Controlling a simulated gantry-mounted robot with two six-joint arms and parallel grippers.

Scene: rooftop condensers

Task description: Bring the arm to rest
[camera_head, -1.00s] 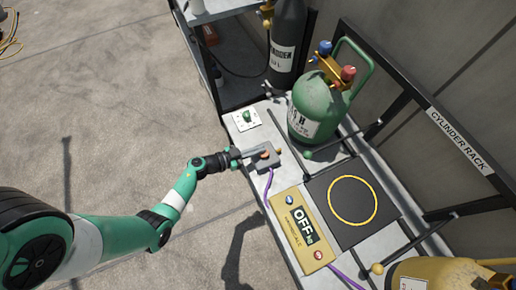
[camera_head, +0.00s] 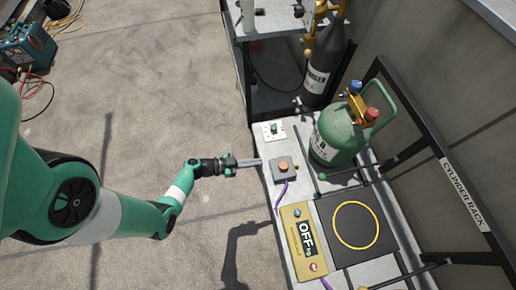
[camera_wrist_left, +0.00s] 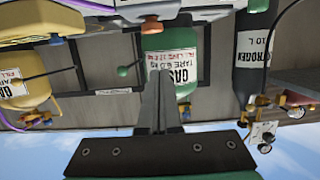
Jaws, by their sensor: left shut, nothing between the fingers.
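My left arm comes in from the left in the head view. Its gripper (camera_head: 250,163) is shut and empty, with the fingertips a little left of a small grey box with an orange button (camera_head: 284,168). The fingers appear apart from the box. In the left wrist view, the shut fingers (camera_wrist_left: 160,85) point toward a green cylinder (camera_wrist_left: 168,50) with a white label. That green cylinder (camera_head: 338,135) stands on the bench to the right of the box in the head view. My right gripper is not in view.
A yellow scale unit reading OFF (camera_head: 304,240) and a black pad with a yellow ring (camera_head: 378,212) lie on the bench. A dark nitrogen cylinder (camera_head: 324,62) stands behind. A black rack frame (camera_head: 440,150) lines the right.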

